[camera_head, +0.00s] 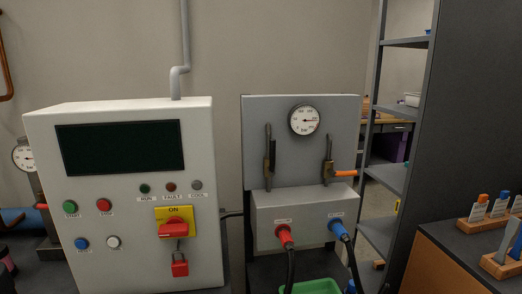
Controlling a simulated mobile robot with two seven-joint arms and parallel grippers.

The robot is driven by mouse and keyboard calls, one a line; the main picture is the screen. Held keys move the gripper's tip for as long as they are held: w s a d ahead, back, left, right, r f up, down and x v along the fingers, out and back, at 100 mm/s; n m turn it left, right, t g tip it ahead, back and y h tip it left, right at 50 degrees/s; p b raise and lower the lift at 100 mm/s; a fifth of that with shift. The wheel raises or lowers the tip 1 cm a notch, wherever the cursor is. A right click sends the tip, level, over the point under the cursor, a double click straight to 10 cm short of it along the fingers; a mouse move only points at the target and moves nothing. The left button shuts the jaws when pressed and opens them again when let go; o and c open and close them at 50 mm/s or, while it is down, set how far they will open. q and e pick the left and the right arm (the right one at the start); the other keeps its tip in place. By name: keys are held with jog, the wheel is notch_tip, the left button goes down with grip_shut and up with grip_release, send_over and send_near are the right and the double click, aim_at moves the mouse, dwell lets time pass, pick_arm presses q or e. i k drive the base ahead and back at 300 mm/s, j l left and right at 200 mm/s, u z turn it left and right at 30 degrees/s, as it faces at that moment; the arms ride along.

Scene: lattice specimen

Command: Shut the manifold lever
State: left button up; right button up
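The grey manifold panel (285,110) stands right of centre, with a round pressure gauge (304,120) near its top. A lever with an orange handle (345,173) is at its right side, on a dark vertical fitting (328,160). The handle points right, about level, past the panel's edge. A second dark vertical fitting (268,158) is on the panel's left; no orange handle shows on it. Neither of my grippers is in view.
A white control cabinet (130,130) with a red switch (173,229) and padlock (180,265) stands left. A grey box (305,208) below the gauge has red (284,236) and blue (337,228) hose connectors. A green tray (313,287) is below. Shelving (402,42) stands right.

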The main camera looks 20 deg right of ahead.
aim_at(272, 172)
jog(key=l+u, duration=0.15)
jog(key=l, duration=0.3)
jog(key=k+l+u, duration=0.15)
jog(key=l, duration=0.25)
jog(key=k+l, duration=0.1)
jog(key=l, duration=0.35)
jog(key=l+u, duration=0.1)
jog(key=l, duration=0.35)
jog(key=k, duration=0.05)
